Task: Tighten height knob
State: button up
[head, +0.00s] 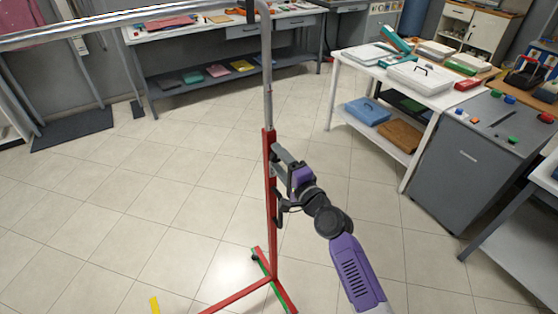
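A clothes rack stands in front of me. Its upright red post (271,200) has a thinner grey pole (267,75) rising out of its top, up to a horizontal metal rail (130,23). My gripper (277,160) is at the upper part of the red post, just below its top, coming from the right. Its grey fingers lie against or right beside the post. The height knob cannot be made out; it may be hidden by the fingers. Whether the fingers are shut on anything is not clear.
The rack's red and green feet (265,280) spread on the tiled floor. A white table (335,66) with cases and a grey cabinet (440,190) stand to the right. A grey workbench (145,75) is at the back. The floor left of the rack is mostly clear.

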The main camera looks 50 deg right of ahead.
jog(key=b+v, duration=0.1)
jog(key=v, duration=0.7)
jog(key=shift+b, duration=0.35)
jog(key=shift+w, duration=0.1)
jog(key=s+a+f+n+g+y+b, duration=0.1)
jog(key=s+a+n, duration=0.6)
jog(key=s, duration=0.3)
jog(key=s+a+f+n+y+b, duration=0.1)
jog(key=s+a+n+y+b, duration=0.1)
jog(key=s+a+n, duration=0.5)
jog(key=s+a+f+n+g+y+b, duration=0.1)
jog(key=s+a+f+n+y+b, duration=0.1)
jog(key=s+a+n, duration=0.5)
jog(key=s+a, duration=0.1)
jog(key=s, duration=0.5)
jog(key=shift+s+g, duration=0.2)
jog(key=shift+g, duration=0.1)
